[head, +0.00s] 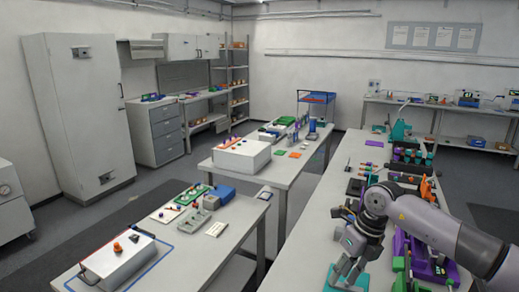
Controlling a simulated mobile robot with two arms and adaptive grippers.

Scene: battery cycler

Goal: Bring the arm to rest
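My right arm comes in from the right edge over the right-hand bench (312,222). My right gripper (342,284) points down near the bench's front, at or just above a teal block (375,283). Its fingertips are small and partly lost against the teal block, so I cannot tell whether they are apart or hold anything. My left gripper is not in view.
Purple and green fixtures (428,262) stand close beside my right arm. Several dark and coloured devices line the bench farther back. A middle table (290,170) holds a white box (242,157). A front-left table (190,245) holds a grey case (118,262). Floor shows between tables.

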